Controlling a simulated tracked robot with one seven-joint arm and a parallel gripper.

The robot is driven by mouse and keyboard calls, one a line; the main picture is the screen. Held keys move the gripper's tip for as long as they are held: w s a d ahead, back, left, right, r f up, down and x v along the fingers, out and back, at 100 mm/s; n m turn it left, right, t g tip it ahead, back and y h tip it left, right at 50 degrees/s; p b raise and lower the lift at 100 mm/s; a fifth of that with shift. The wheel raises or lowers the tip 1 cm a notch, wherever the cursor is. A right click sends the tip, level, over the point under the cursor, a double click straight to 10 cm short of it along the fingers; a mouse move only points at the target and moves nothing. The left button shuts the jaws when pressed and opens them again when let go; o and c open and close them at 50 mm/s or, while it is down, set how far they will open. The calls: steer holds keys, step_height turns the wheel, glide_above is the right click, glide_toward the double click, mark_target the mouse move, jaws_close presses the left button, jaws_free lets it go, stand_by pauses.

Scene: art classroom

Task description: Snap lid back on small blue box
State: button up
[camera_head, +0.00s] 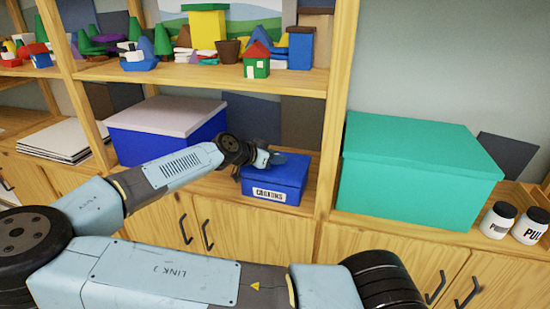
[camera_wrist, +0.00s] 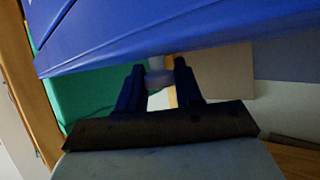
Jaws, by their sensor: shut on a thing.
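The small blue box (camera_head: 272,192) with a crayons label stands on the shelf counter, right of centre in the head view. Its blue lid (camera_head: 292,167) lies over the top; I cannot tell whether it is fully seated. My gripper (camera_head: 263,159) is at the lid's rear left, partly hidden by my wrist. In the wrist view, a large blue surface (camera_wrist: 150,35) crosses the top, apparently the lid. The two dark fingers (camera_wrist: 158,82) of my gripper reach up to its lower edge, shut on the lid. The exact contact is hard to see.
A larger blue box (camera_head: 165,140) with a pale lid stands to the left. A big green box (camera_head: 410,185) stands to the right beyond a wooden upright (camera_head: 337,110). White jars (camera_head: 498,220) stand at far right. A toy shelf (camera_head: 200,78) is above.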

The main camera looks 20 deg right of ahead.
steer(key=shift+f, duration=1)
stand_by(2.2)
steer(key=o, duration=1.2)
steer(key=shift+c, duration=0.2)
steer(key=shift+o, duration=0.3)
steer(key=o, duration=0.4)
steer(key=shift+r, duration=0.2)
steer(key=shift+r, duration=2.85)
jaws_close()
